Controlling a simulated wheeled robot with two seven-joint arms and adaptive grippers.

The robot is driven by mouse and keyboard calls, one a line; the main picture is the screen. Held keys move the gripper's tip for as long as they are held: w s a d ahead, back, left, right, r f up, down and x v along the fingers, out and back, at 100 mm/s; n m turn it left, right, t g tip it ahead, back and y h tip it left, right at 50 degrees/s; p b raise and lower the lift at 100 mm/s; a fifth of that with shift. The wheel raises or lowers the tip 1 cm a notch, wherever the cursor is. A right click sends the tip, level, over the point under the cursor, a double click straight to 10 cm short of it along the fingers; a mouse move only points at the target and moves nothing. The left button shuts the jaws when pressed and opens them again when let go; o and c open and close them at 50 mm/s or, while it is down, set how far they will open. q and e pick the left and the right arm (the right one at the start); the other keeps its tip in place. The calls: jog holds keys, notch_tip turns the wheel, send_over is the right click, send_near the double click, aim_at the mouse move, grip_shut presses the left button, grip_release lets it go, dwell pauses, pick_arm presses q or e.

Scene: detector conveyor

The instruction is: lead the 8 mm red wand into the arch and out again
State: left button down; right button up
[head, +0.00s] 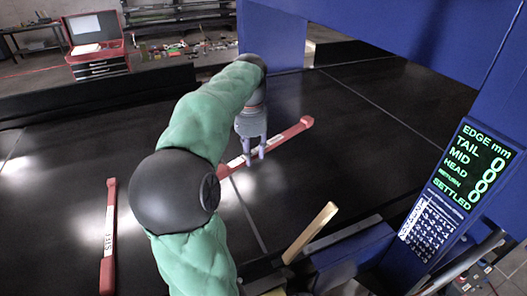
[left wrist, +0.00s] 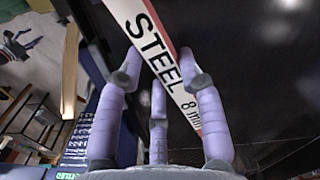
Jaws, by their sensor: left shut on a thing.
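My left gripper (head: 256,152) is shut on a red wand (head: 292,133) with a white label, near its middle. In the left wrist view the label (left wrist: 172,68) reads STEEL 8 mm and lies between my fingers. The wand slants from lower left to upper right over the black belt (head: 355,115); I cannot tell how far above it. The blue arch has a far post (head: 272,35), an overhead beam and a near post at right. The wand's far end points to the opening; whether it is under the beam is unclear. My right gripper is not in view.
A second red wand (head: 108,240) lies at the left of the belt. A brass-coloured bar (head: 310,233) sticks up at the near edge. A display panel (head: 450,185) on the near post shows zeros beside TAIL, MID and HEAD. A red toolbox (head: 95,45) stands beyond the belt.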

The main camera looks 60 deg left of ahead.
pick_arm(q)
jog(key=s+b, duration=0.1)
jog(key=s, duration=0.6)
jog(key=shift+a+b, duration=0.3)
jog(key=shift+b, duration=0.05)
